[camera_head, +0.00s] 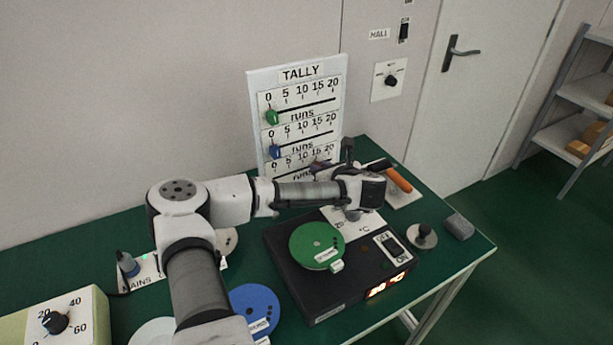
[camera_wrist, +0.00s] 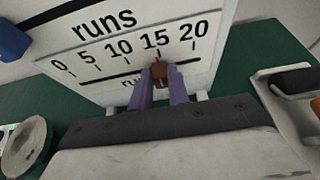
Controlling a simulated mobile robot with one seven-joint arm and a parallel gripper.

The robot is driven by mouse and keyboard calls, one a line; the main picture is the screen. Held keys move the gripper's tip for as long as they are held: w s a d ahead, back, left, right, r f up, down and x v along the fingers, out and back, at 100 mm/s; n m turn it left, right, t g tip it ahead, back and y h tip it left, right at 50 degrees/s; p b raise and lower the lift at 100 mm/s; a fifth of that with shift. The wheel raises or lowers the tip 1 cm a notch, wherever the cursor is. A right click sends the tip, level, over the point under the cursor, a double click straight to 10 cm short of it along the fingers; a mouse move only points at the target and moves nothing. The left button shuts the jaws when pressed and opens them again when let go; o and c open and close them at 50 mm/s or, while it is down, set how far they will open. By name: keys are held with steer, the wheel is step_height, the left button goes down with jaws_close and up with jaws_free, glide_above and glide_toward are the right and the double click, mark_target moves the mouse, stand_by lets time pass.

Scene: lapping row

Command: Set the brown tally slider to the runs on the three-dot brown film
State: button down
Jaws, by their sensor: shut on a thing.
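The white tally board (camera_head: 297,73) stands at the back of the bench, with three slider rows marked 0 to 20. The brown tally slider (camera_wrist: 160,70) is on the lowest row, close below the 15 mark in the wrist view. My gripper (camera_wrist: 161,88) is shut on it, with one purple finger on each side. In the head view my arm partly covers this row. The green slider (camera_head: 271,117) and the blue slider (camera_head: 275,151) stand near 0 on their rows. I cannot make out a three-dot brown film.
A black hot plate (camera_head: 312,300) carries a green disc (camera_head: 316,243) with a tag. A blue disc (camera_head: 255,303) lies left of it. A dark-knobbed tool (camera_head: 424,237) and a grey block (camera_head: 458,226) are at the right. An orange-handled tool (camera_head: 398,179) lies behind them.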

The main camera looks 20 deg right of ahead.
steer(key=shift+d, duration=0.25)
steer(key=c, duration=1.3)
jaws_free()
steer(key=b+v, duration=0.2)
steer(key=v, duration=1.1)
steer(key=shift+s+r, duration=0.25)
steer(key=shift+s, duration=0.05)
